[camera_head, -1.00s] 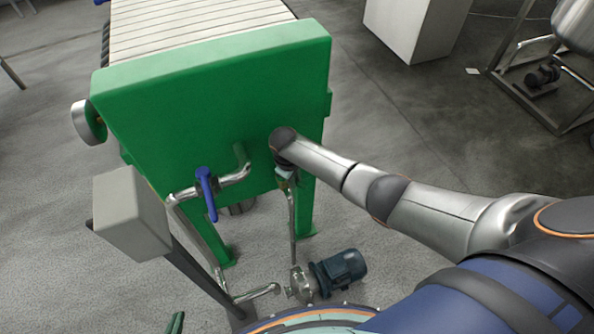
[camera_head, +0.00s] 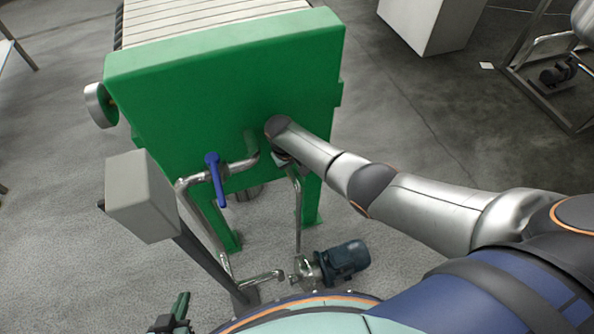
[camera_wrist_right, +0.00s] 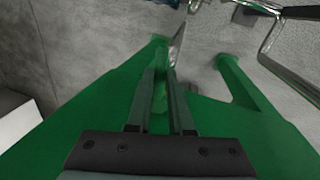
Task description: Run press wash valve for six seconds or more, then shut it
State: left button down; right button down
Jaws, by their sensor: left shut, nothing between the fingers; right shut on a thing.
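A valve with a blue lever (camera_head: 216,181) sits on a steel pipe (camera_head: 241,167) in front of the green press (camera_head: 215,95). The lever hangs roughly crosswise to the pipe. My right gripper (camera_head: 285,160) is at the press front, right of the lever and apart from it; its fingers are mostly hidden in the head view. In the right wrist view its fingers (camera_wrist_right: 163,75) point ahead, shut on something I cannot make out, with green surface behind. My left gripper (camera_head: 181,303) is shut and empty at the bottom left, well below the lever.
A grey box (camera_head: 141,196) on a dark post stands left of the valve. A pump with a dark motor (camera_head: 343,261) sits on the floor below. A white cabinet (camera_head: 431,24) stands at the back right. Floor right of the press is open.

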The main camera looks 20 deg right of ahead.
jog(key=c, duration=0.8)
grip_release()
jog(key=shift+r, duration=0.15)
jog(key=shift+a+r+p, duration=0.1)
jog(key=shift+r+p, duration=0.2)
jog(key=shift+r, duration=0.05)
jog(key=r+p, duration=0.1)
jog(key=r, duration=0.2)
jog(key=a+r+p, duration=0.1)
jog(key=r, duration=0.3)
jog(key=a+r+p, duration=0.1)
jog(key=r, duration=0.3)
jog(key=shift+s+a+r+p, duration=0.1)
jog(key=shift+a+r+p, duration=0.05)
jog(key=shift+p, duration=0.2)
